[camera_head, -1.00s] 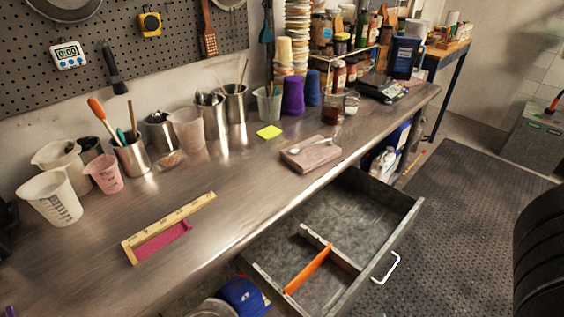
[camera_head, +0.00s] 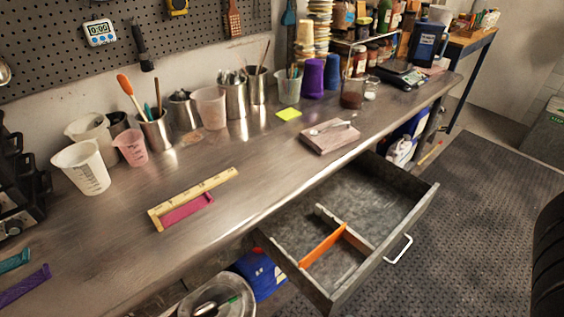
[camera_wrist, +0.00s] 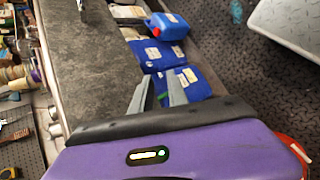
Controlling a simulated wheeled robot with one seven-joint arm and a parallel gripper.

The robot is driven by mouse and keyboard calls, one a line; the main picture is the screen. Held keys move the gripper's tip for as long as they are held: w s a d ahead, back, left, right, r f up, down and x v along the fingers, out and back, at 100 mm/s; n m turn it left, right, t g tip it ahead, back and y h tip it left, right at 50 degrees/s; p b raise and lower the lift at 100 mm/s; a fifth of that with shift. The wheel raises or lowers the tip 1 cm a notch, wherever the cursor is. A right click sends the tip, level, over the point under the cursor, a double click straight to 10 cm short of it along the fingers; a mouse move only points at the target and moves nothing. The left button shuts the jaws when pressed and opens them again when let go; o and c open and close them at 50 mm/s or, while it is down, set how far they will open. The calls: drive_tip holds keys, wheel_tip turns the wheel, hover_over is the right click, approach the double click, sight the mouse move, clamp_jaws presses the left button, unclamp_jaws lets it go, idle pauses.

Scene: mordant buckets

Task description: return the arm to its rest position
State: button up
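My gripper (camera_wrist: 158,80) shows in the wrist view as two grey fingers standing apart, with nothing between them. The purple and black housing behind them fills the bottom of that view. Blue containers (camera_wrist: 188,82) lie beyond the fingertips, and I see no contact with them. The gripper is not visible in the head view.
A steel workbench (camera_head: 110,235) runs across the head view, with cups and jars along its back. Its drawer (camera_head: 392,210) stands open, with an orange divider (camera_head: 322,248) inside. A round bucket (camera_head: 190,300) is below the bench. Dark floor matting (camera_head: 480,220) lies clear at right.

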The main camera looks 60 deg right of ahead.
drive_tip(key=w+a+r+m+t+y, duration=0.3)
drive_tip(key=w+a+r+t+y, duration=0.45)
drive_tip(key=a+r, duration=0.4)
wheel_tip(320, 180, up, 17)
drive_tip(key=s+a+m+t+y, duration=0.1)
drive_tip(key=s+m+t+y, duration=0.1)
drive_tip(key=m+t, duration=0.1)
drive_tip(key=shift+s+a+m, duration=0.15)
drive_tip(key=shift+a+m, duration=0.25)
